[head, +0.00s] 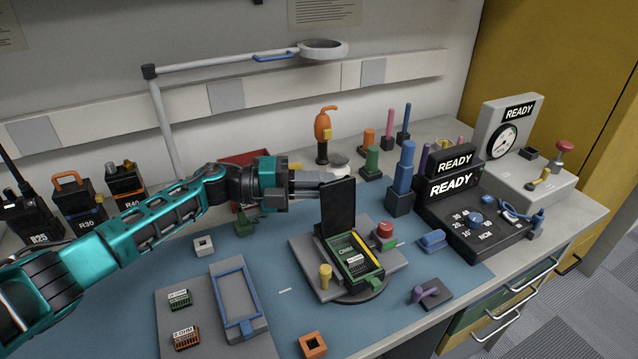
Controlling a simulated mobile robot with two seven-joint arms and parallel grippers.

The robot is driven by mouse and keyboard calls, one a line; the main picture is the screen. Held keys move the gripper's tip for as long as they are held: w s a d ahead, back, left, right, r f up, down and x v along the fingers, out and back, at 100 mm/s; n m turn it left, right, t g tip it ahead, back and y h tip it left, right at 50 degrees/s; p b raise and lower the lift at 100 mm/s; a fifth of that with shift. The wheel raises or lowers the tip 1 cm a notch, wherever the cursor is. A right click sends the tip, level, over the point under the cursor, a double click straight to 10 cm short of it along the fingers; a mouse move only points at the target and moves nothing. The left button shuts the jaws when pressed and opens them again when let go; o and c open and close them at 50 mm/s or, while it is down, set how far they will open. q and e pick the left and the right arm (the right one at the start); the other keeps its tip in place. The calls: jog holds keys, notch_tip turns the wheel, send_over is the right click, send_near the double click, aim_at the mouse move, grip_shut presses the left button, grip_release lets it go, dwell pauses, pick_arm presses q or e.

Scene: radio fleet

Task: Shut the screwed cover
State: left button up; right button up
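The cover (338,207) is a black panel standing upright, hinged at the far end of an open device (354,262) with a green and yellow inside. The device sits on a grey fixture plate (304,254) on a round base. My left gripper (318,183) reaches in from the left at the height of the cover's upper part. Its fingertips are beside or behind the cover's left edge and partly hidden by it. I cannot tell whether they touch it or how far apart they are. No screws can be made out. My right gripper is not in view.
A yellow knob (325,276) and a red knob (385,230) flank the device. A grey tray (222,318) with small modules lies front left. Radios (78,197) stand far left. A black instrument (470,222) stands at right. A lamp arm (230,60) spans the back.

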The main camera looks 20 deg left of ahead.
pick_arm(q)
grip_shut()
jog(key=shift+f, duration=0.1)
dwell(0.9)
jog(key=shift+s, duration=0.1)
